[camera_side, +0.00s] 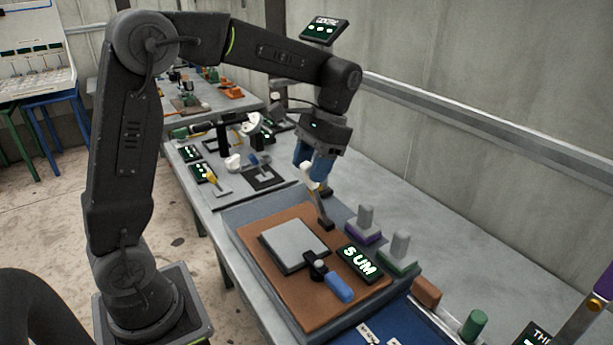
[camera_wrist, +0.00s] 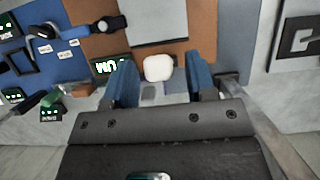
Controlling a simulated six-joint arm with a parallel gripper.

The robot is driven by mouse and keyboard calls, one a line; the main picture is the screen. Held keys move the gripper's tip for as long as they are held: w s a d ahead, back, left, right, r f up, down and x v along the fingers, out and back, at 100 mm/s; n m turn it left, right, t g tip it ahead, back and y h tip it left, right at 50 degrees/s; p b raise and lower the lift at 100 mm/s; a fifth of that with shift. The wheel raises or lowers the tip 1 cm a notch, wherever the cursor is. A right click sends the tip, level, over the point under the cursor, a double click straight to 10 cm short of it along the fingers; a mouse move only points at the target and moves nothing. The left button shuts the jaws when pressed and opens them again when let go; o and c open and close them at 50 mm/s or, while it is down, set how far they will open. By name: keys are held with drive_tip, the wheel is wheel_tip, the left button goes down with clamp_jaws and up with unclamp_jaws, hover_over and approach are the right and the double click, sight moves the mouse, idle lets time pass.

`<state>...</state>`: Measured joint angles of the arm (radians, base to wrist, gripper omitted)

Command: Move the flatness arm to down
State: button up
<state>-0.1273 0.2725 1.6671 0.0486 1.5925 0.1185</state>
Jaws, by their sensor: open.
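The flatness arm appears to be the lever (camera_side: 318,205) rising steeply from a dark pivot at the back edge of the brown board, with a pale knob at its top. In the wrist view the white knob (camera_wrist: 158,67) lies between the two blue fingers, with gaps on both sides. My gripper (camera_side: 313,172) is open at the top of the lever; in the wrist view its fingers (camera_wrist: 160,62) straddle the knob. A grey square plate (camera_side: 294,245) lies flat on the brown board (camera_side: 268,268). Contact with the knob cannot be made out.
A display reading "SUM" (camera_side: 360,262) and a blue-handled clamp (camera_side: 338,288) sit on the board. Grey posts on purple (camera_side: 364,236) and green (camera_side: 398,263) bases stand to the right. Another station with a dark plate (camera_side: 264,178) is behind. The wall runs along the right.

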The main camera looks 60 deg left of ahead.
sight(316, 194)
drive_tip(key=shift+x, duration=1.35)
drive_tip(key=shift+c, duration=0.2)
clamp_jaws()
